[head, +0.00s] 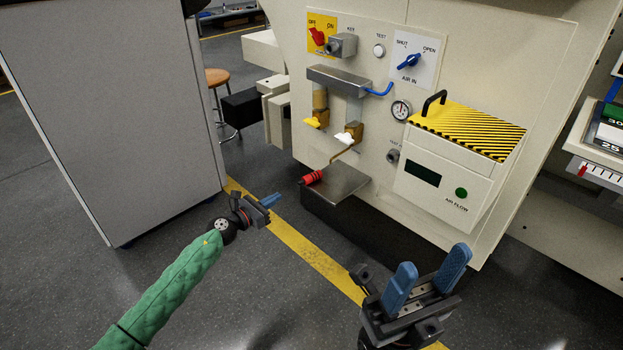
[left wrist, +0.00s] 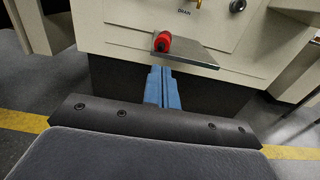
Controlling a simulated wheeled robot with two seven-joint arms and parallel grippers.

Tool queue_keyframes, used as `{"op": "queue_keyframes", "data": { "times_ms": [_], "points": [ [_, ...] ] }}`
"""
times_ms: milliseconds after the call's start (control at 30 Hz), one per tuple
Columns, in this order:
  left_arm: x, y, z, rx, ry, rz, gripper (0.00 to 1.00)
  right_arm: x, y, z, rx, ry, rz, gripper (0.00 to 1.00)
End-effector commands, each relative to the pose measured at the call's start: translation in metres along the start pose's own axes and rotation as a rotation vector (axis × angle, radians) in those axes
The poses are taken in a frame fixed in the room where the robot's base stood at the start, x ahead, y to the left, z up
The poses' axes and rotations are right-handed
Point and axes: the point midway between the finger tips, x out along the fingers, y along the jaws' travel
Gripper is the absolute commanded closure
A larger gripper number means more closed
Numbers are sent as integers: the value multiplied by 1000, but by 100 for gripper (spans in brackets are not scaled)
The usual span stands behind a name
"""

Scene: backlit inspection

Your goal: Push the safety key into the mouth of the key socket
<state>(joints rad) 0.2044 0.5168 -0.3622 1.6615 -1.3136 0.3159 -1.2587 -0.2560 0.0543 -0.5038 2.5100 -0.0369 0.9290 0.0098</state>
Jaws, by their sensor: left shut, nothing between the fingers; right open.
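A red cylindrical handle (head: 313,177), which looks like the safety key, lies at the left front edge of a small metal shelf (head: 341,181) low on the machine. It also shows in the left wrist view (left wrist: 163,42). A thin brass rod runs up behind it; I cannot tell whether it belongs to the handle. The key socket (head: 343,45) is a grey block on the upper panel, beside the red switch. My left gripper (head: 272,199) is shut and empty, short of the shelf and below the handle in the picture. My right gripper (head: 430,268) is open and empty at lower right.
A blue AIR IN knob (head: 409,61), a gauge (head: 401,110) and two brass valves (head: 349,134) sit on the machine front. A striped box with a black handle (head: 435,103) juts out at right. A grey cabinet (head: 110,110) stands at left. Floor between is clear.

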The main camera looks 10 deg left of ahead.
Motion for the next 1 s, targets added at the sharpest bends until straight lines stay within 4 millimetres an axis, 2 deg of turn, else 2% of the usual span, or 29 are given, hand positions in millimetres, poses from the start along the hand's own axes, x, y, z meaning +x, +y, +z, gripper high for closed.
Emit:
{"op": "queue_keyframes", "data": {
  "times_ms": [1000],
  "points": [
    [21,0,0,-1,0,0,100,0,0,0,2,-3,-5,48]
  ]
}}
